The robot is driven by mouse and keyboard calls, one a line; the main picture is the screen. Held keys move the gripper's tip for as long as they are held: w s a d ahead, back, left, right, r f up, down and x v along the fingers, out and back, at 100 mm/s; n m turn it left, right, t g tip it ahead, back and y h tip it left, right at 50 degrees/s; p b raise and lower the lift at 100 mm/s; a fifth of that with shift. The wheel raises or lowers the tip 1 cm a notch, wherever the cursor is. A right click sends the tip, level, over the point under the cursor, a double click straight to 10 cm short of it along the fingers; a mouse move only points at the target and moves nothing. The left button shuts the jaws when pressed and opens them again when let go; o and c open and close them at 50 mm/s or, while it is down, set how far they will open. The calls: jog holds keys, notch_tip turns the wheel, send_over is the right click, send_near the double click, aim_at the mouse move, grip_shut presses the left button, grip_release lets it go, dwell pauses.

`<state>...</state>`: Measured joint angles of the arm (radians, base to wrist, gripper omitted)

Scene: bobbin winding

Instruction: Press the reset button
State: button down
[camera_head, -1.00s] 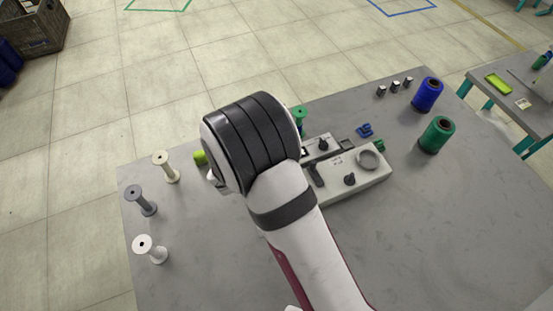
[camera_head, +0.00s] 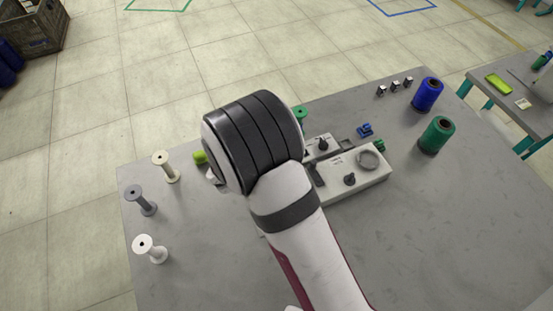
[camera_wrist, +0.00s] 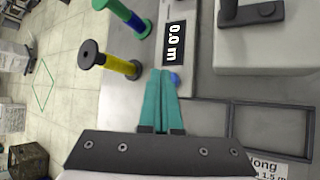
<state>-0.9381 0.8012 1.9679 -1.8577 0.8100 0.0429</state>
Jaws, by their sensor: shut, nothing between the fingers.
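The winding machine (camera_head: 350,180) is a pale grey unit on the table, partly hidden behind my arm in the head view. My gripper (camera_wrist: 162,73) has teal fingers, shut and empty, with the tips just beside the blue button. I cannot tell whether they touch it. In the head view my gripper is hidden behind my arm.
A yellow bobbin with a dark flange (camera_wrist: 112,65) and a green and blue one (camera_wrist: 125,16) stand left of the fingers. A white spool (camera_head: 147,248) and others stand at the table's left. Blue (camera_head: 428,95) and green (camera_head: 437,134) thread spools stand at right. The front table is clear.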

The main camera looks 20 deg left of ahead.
jog(key=shift+r, duration=0.3)
notch_tip(320, 180, up, 5)
jog(key=shift+r, duration=0.1)
dwell(0.4)
dwell(0.6)
